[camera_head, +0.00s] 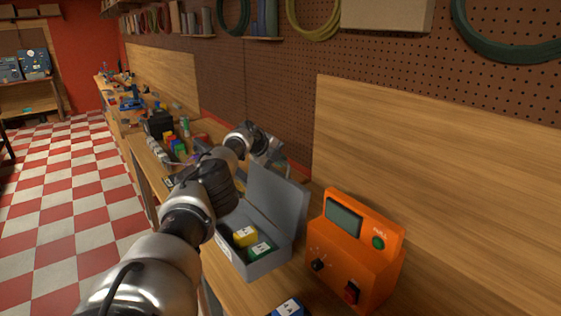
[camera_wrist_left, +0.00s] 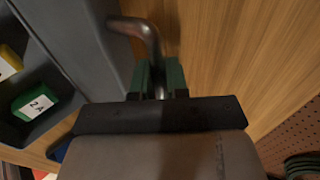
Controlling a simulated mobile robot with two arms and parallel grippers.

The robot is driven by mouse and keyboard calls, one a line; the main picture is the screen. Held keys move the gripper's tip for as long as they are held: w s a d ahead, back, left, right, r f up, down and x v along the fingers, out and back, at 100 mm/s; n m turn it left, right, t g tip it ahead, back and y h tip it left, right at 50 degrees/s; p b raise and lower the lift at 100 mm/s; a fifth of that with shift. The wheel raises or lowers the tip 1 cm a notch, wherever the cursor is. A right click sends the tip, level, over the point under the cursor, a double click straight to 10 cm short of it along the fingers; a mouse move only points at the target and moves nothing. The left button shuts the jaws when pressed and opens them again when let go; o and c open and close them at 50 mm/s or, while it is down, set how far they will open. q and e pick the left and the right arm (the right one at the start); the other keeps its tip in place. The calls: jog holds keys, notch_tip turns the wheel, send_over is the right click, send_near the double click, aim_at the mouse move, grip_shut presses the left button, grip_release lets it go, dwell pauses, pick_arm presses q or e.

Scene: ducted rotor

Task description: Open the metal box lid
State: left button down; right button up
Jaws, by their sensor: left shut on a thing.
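The grey metal box (camera_head: 249,266) sits on the wooden workbench with its lid (camera_head: 276,199) standing raised at its back side. A yellow block (camera_head: 245,235) and a green block marked 2A (camera_head: 260,250) lie inside it. My left arm reaches past the box, and its wrist end is behind the lid, so the fingertips are hidden in the head view. In the left wrist view my left gripper (camera_wrist_left: 159,78) is shut on the bent metal handle (camera_wrist_left: 143,29) beside the grey lid (camera_wrist_left: 88,43). My right gripper is not in view.
An orange device (camera_head: 352,258) with a screen and knobs stands close to the right of the box. A blue block (camera_head: 288,308) lies in front. Several coloured items (camera_head: 178,146) and tools crowd the bench farther back. A pegboard wall rises behind.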

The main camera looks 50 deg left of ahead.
pick_arm(q)
jog(key=shift+w+d+f, duration=0.1)
jog(key=shift+w+f, duration=0.1)
jog(key=shift+f, duration=0.05)
jog(key=c, duration=1.3)
grip_release()
jog(key=shift+o, duration=0.8)
jog(key=shift+r, duration=0.1)
jog(key=p+v, duration=0.3)
jog(key=p, duration=0.4)
jog(key=shift+r, duration=0.35)
jog(key=shift+s, duration=0.25)
jog(key=b+v, duration=0.1)
jog(key=v, duration=0.6)
